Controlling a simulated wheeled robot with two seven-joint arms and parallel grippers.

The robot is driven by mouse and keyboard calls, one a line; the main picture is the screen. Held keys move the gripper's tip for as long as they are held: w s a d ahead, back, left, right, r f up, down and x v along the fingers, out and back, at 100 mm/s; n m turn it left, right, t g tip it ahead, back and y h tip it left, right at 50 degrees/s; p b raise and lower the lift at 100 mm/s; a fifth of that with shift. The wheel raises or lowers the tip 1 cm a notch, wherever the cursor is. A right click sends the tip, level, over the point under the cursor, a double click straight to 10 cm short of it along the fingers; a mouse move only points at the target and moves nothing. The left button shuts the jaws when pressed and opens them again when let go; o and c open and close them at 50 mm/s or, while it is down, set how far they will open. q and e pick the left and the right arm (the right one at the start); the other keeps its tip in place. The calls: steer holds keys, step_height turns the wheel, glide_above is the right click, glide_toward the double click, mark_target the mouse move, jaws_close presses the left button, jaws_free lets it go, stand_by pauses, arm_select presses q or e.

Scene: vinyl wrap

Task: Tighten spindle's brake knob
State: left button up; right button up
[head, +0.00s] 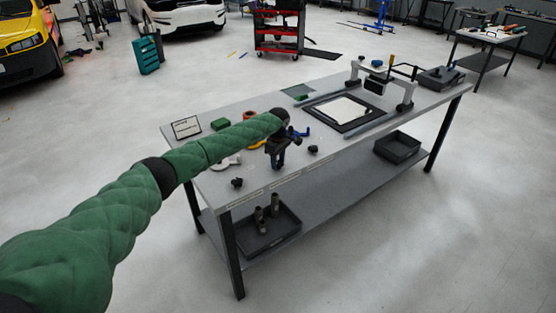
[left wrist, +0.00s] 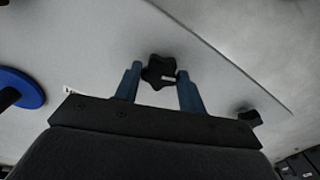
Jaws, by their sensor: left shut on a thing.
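My left gripper (head: 277,161) is over the near edge of the workbench, at the end of the green-sleeved arm. In the left wrist view its two blue fingers are on either side of a black star-shaped knob (left wrist: 159,72) with a small white mark, and it is shut on this knob. In the head view the arm and gripper hide that knob. A blue part (head: 301,133) shows just beyond the gripper, and a blue disc (left wrist: 18,87) is at the left of the wrist view. I cannot tell which part is the spindle. My right gripper is not in view.
Loose black knobs lie on the bench at the front left (head: 237,183) and right of the gripper (head: 313,149). A framed black mat (head: 344,128) and a grey gantry (head: 379,78) are further right. Bins (head: 268,240) stand on the lower shelf.

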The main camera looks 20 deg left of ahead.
arm_select(q)
steer(key=m+p, duration=0.1)
steer(key=m, duration=0.2)
steer(key=shift+m, duration=1.2)
steer(key=m, duration=0.4)
steer(key=shift+m+p, duration=0.3)
steer(key=shift+p, duration=0.05)
steer(key=m, duration=0.3)
steer(key=shift+m, duration=0.3)
steer(key=m, duration=0.7)
steer(key=shift+m, duration=0.3)
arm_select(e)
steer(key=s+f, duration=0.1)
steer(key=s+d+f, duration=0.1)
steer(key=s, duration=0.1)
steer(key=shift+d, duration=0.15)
arm_select(q)
steer(key=shift+m, duration=0.3)
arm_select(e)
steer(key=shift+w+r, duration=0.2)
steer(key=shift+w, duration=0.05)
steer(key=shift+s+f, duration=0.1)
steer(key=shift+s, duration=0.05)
